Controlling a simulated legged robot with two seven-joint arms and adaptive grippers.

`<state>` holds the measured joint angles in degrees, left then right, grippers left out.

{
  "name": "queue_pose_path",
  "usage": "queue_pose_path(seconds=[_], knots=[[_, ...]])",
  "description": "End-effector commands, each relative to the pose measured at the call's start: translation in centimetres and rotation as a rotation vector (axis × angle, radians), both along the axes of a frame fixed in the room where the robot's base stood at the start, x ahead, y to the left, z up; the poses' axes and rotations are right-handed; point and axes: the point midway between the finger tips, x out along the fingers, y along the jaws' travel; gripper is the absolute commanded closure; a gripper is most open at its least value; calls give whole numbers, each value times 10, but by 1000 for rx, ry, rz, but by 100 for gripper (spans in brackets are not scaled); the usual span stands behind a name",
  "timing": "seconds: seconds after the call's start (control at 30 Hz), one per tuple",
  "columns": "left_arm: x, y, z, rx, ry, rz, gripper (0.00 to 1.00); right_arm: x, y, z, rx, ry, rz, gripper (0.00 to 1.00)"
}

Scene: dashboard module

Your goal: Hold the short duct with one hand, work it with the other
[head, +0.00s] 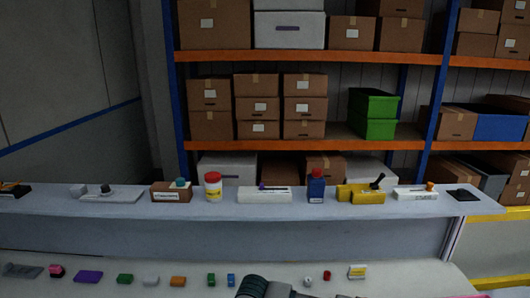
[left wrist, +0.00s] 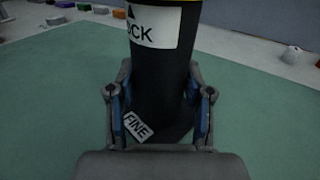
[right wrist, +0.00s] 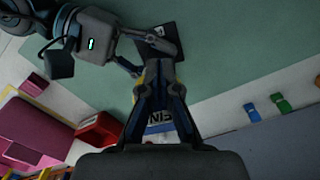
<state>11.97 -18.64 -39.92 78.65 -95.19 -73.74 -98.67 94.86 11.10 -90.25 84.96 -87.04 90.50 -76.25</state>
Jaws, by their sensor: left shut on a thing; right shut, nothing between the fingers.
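The short duct (left wrist: 158,70) looks like a black upright cylinder with a white label reading "OCK", a second "FINE" label and a yellow edge at the top. My left gripper (left wrist: 158,92) is shut on it, one finger on each side. In the right wrist view, my left gripper (right wrist: 150,52) comes in from the upper left, by a small dark part of the duct (right wrist: 157,36). My right gripper (right wrist: 162,66) is shut and empty, its tips close to my left gripper. A white-and-blue label shows partly behind its fingers. The duct cannot be made out in the head view.
A green mat (left wrist: 60,95) covers the work surface. Several small coloured blocks, including a purple one (head: 88,277), line the table's back. A raised ledge (head: 120,207) behind holds bottles and boxes. A red bin (right wrist: 97,133) and a pink bin (right wrist: 35,125) show in the right wrist view.

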Motion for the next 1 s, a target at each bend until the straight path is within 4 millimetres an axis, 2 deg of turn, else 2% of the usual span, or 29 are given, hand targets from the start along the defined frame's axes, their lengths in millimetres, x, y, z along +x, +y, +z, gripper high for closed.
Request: queue_pose_path(seconds=[0.47,0.83,1.0], knots=[[-1,1,-1,-2,1,4,100,0,-6,0,-3,-4,-5,100],[-1,1,-1,-1,2,4,100,-8,-2,1,-3,-3,-3,100],[0,1,-1,-1,2,3,100,-7,-1,10,-2,-3,-3,100]])
